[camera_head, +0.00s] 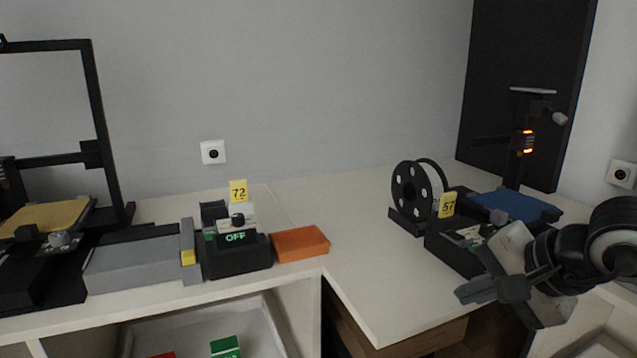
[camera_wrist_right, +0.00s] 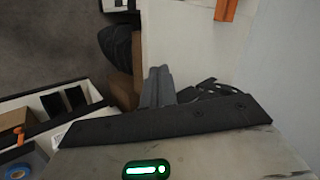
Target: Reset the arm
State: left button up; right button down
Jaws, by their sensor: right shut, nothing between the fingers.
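My right arm comes in from the right in the head view. Its gripper (camera_head: 478,290) is over the front edge of the right-hand counter, in front of a black 3D printer with a blue bed (camera_head: 512,206). The fingers are shut with nothing between them. In the right wrist view the closed fingers (camera_wrist_right: 158,85) stand side by side. My left gripper is not in view.
The white counter (camera_head: 370,290) is bare in the middle. A black spool (camera_head: 411,190) stands beside the right printer. An orange tray (camera_head: 300,243), a black box reading OFF (camera_head: 236,255) and another printer (camera_head: 98,120) stand left. Open white drawers (camera_head: 180,330) are below.

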jog(key=s+a+m+g+y, duration=0.1)
jog(key=s+a+m+y, duration=0.3)
jog(key=a+m+y, duration=0.3)
jog(key=s+a+m+g+y, duration=0.2)
jog(key=s+a+m+y, duration=0.25)
jog(key=a+y, duration=0.35)
jog(key=w+d+f+n+t+h, duration=0.15)
jog(key=f+n+t+h, duration=0.25)
jog(key=n, duration=0.8)
jog(key=w+d+f+n+t+h, duration=0.1)
jog(key=d+f+n+t+h, duration=0.3)
jog(key=n, duration=0.7)
jog(key=w+d+f+n+t+h, duration=0.15)
jog(key=f+n+t+h, duration=0.35)
jog(key=n, duration=0.7)
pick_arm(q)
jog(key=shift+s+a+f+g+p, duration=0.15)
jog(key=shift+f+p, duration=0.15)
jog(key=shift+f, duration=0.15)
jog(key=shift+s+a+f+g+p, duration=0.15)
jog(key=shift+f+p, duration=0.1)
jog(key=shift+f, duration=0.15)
pick_arm(e)
jog(key=s+d+f+m+g+h, duration=0.1)
jog(key=s+f+m+g+h, duration=0.2)
jog(key=s+f+m+g, duration=0.3)
jog(key=s+f+m, duration=0.5)
jog(key=f, duration=0.3)
jog(key=shift+f, duration=0.3)
